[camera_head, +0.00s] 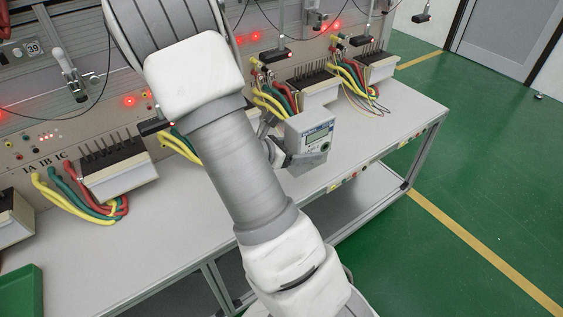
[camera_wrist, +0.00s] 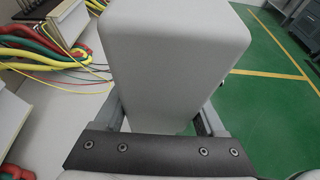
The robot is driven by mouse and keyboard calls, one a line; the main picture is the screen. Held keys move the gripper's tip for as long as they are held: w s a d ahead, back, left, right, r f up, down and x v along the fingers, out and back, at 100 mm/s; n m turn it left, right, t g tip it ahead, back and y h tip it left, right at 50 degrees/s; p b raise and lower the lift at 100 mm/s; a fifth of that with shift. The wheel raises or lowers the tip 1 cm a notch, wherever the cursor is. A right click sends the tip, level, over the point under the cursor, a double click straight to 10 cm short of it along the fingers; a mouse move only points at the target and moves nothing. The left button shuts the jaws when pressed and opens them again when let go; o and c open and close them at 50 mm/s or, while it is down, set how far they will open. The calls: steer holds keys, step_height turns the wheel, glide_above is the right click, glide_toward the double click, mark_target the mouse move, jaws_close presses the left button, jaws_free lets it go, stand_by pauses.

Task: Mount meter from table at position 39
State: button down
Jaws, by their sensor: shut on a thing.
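The meter (camera_head: 308,143) is a light grey box with a small display and a blue label on its face. In the head view it is held above the bench, near its front edge. In the wrist view the meter (camera_wrist: 172,65) fills the middle as a plain grey box between the two fingers of my gripper (camera_wrist: 165,115). The "39" label (camera_head: 34,48) is on the back panel at the upper left, above a silver clamp (camera_head: 72,78).
The bench (camera_head: 130,250) carries several terminal blocks, such as one below the clamp (camera_head: 118,168), with yellow, green and red cables (camera_head: 75,195). A green bin (camera_head: 22,292) stands at the lower left. Green floor (camera_head: 480,150) lies open to the right. My arm crosses the middle.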

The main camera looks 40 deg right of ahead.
stand_by(0.3)
steer(key=w+a+f+b, duration=0.1)
steer(key=w+a+f, duration=0.1)
steer(key=w+f, duration=0.1)
steer(key=w+a+f+b, duration=0.1)
steer(key=w+a+f, duration=0.1)
steer(key=w+f, duration=0.1)
steer(key=w+a+f+b, duration=0.2)
steer(key=w+f, duration=0.1)
steer(key=f, duration=0.1)
steer(key=shift+w+a, duration=0.2)
steer(key=shift+a, duration=0.2)
steer(key=shift+f, duration=0.25)
steer(key=shift+f, duration=0.1)
steer(key=shift+f, duration=0.15)
jaws_free()
steer(key=shift+b, duration=0.35)
